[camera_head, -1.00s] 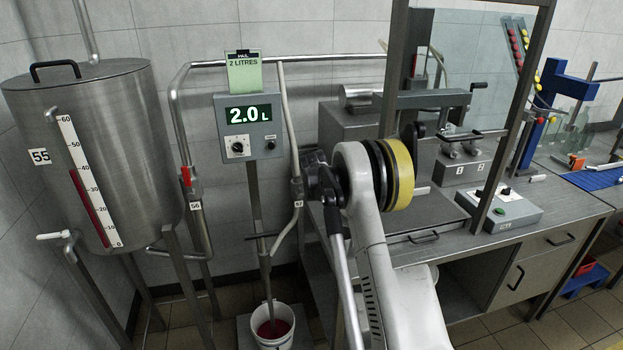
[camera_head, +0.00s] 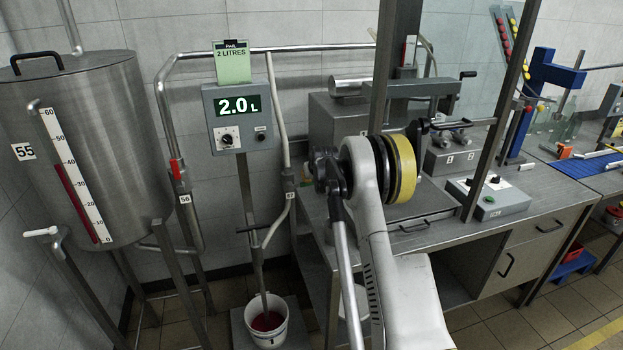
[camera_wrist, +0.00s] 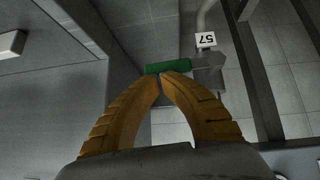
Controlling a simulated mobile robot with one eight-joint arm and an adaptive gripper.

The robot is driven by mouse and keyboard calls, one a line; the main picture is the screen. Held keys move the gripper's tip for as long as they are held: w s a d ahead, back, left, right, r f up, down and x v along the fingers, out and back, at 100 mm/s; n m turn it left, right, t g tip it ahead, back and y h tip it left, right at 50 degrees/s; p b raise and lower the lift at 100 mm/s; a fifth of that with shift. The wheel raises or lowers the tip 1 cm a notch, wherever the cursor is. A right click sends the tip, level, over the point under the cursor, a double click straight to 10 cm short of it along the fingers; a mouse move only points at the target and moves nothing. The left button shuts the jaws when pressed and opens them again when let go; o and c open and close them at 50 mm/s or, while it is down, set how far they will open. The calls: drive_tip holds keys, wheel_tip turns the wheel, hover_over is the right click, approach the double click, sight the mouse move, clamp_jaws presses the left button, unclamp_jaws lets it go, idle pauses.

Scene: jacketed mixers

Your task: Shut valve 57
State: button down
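Valve 57 shows in the wrist view as a green handle (camera_wrist: 168,67) on a grey body (camera_wrist: 208,76), with an upside-down white tag "57" (camera_wrist: 206,40) on the pipe above. My gripper (camera_wrist: 162,75) has its two yellow fingers brought together at the tips, right at the near side of the green handle. I cannot tell whether they touch it. No part of the handle shows between the fingers. In the head view the tag 57 (camera_head: 290,195) is on the pale hose pipe; my arm hides the gripper there. The display (camera_head: 239,106) reads 2.0 L.
A white pail (camera_head: 267,325) with red liquid stands under the outlet. The card above the display (camera_head: 232,65) reads 2 litres. Tank 55 (camera_head: 85,150) and valve 56's red handle (camera_head: 177,169) are to the left. A steel workbench (camera_head: 420,232) stands close on the right.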

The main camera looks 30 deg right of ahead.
drive_tip(key=w+r+p+v, duration=0.1)
drive_tip(key=p+v, duration=0.3)
drive_tip(key=v, duration=0.8)
drive_tip(key=shift+w+d+r, duration=0.15)
drive_tip(key=shift+d+r, duration=0.05)
drive_tip(key=shift+r, duration=0.55)
drive_tip(key=s+a+r+n+y+b, duration=0.1)
drive_tip(key=s+a+r, duration=0.4)
drive_tip(key=s+a, duration=0.5)
drive_tip(key=s+a+r+n+y+b, duration=0.1)
drive_tip(key=s+a+r, duration=0.4)
drive_tip(key=s+a, duration=0.45)
drive_tip(key=s+a+f+b, duration=0.1)
drive_tip(key=s+a+f, duration=0.2)
drive_tip(key=s+a, duration=0.3)
drive_tip(key=s+a+f+g+y+b, duration=0.1)
drive_tip(key=s+a+f, duration=0.3)
drive_tip(key=s, duration=1.1)
drive_tip(key=a, duration=0.2)
drive_tip(key=shift+a+n, duration=0.4)
